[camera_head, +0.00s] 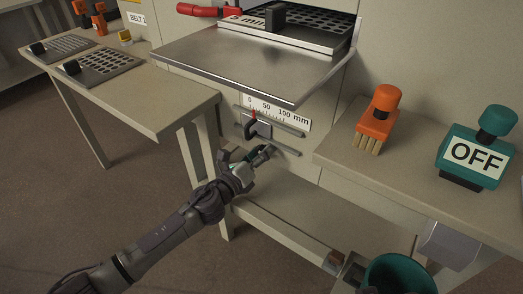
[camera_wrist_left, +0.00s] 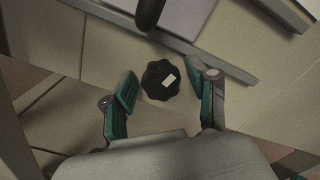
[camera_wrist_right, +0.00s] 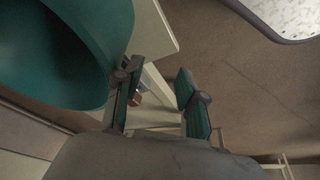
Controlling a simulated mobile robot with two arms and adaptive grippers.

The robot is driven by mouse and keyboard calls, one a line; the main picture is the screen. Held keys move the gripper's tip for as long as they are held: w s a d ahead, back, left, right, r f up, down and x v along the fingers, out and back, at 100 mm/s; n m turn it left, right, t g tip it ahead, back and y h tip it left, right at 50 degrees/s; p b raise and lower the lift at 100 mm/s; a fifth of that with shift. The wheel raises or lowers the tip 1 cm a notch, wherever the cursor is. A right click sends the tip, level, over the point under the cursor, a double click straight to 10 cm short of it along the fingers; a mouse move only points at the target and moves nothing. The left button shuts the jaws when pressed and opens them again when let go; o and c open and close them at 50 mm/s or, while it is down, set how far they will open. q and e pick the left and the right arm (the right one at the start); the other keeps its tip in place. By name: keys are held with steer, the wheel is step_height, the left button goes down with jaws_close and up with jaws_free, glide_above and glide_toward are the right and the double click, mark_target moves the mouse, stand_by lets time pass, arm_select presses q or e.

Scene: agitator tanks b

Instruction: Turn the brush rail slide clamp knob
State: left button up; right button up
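The clamp knob (camera_wrist_left: 160,80) is black and lobed, with a small pale mark on its face, in the left wrist view. It sits between the two spread fingers of my left gripper (camera_head: 255,158), with visible gaps on both sides. In the head view my left gripper is at the lower brush rail (camera_head: 285,151) and hides most or all of the knob. The slide plate (camera_head: 263,129) carries a dark handle and a red pointer under a millimetre scale (camera_head: 280,113). My right gripper (camera_wrist_right: 157,85) is open and empty beside a teal bin.
A metal tray (camera_head: 250,60) juts out above the rail. An orange brush (camera_head: 378,118) and a teal OFF box (camera_head: 475,155) stand on the right bench. The teal bin (camera_head: 402,273) is at the lower right. A side table (camera_head: 150,98) stands at left.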

arm_select(q)
steer(key=shift+o, duration=1.1)
steer(key=shift+r, duration=0.1)
steer(key=p+v, duration=0.1)
steer(key=v, duration=0.5)
arm_select(e)
steer(key=shift+w+r, duration=0.1)
steer(key=shift+r, duration=0.1)
